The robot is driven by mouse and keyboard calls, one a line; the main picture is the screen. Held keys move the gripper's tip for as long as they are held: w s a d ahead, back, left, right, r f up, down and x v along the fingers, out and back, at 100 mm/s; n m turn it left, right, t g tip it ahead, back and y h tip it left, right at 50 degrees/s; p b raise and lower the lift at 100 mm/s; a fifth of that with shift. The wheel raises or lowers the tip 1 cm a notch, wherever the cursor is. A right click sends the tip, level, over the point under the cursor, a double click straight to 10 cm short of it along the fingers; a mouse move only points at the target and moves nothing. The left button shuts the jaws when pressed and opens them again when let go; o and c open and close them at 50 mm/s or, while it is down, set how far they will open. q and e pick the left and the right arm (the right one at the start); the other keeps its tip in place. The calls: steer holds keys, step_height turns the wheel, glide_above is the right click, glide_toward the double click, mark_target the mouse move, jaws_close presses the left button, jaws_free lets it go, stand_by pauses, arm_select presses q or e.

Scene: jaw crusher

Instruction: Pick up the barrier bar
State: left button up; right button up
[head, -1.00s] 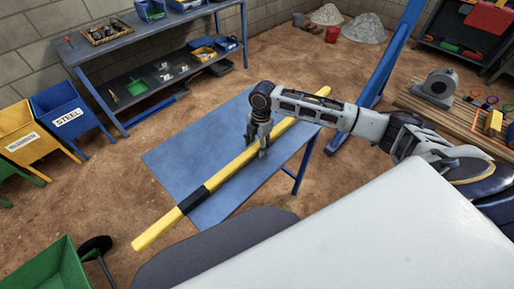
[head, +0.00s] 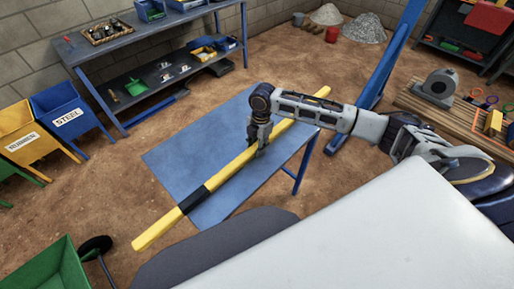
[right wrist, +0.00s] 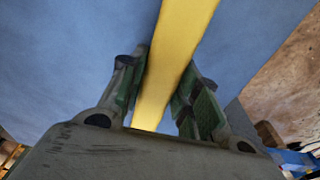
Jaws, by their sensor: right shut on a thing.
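The barrier bar (head: 226,172) is a long yellow bar with a black band near its lower left part. It lies diagonally across the blue table (head: 178,152), and its lower left end sticks out past the table's edge. My right gripper (head: 262,150) comes down on the bar right of its middle. In the right wrist view the bar (right wrist: 183,45) runs between the two green-padded fingers of my right gripper (right wrist: 160,95), which is shut on it. I cannot tell whether the bar is lifted off the table. My left gripper is not in view.
A blue workbench (head: 150,40) with trays stands at the back left. Blue and yellow bins (head: 68,112) stand at the left, and a green cart (head: 50,270) at the lower left. A blue post (head: 390,55) rises right of the table. Open dirt floor lies between.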

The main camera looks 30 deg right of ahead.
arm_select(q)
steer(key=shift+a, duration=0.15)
arm_select(e)
jaws_close()
steer(key=shift+r, duration=0.1)
steer(key=shift+w+r, duration=0.1)
steer(key=shift+r, duration=0.6)
step_height(320, 180, up, 9)
steer(key=shift+f, duration=0.2)
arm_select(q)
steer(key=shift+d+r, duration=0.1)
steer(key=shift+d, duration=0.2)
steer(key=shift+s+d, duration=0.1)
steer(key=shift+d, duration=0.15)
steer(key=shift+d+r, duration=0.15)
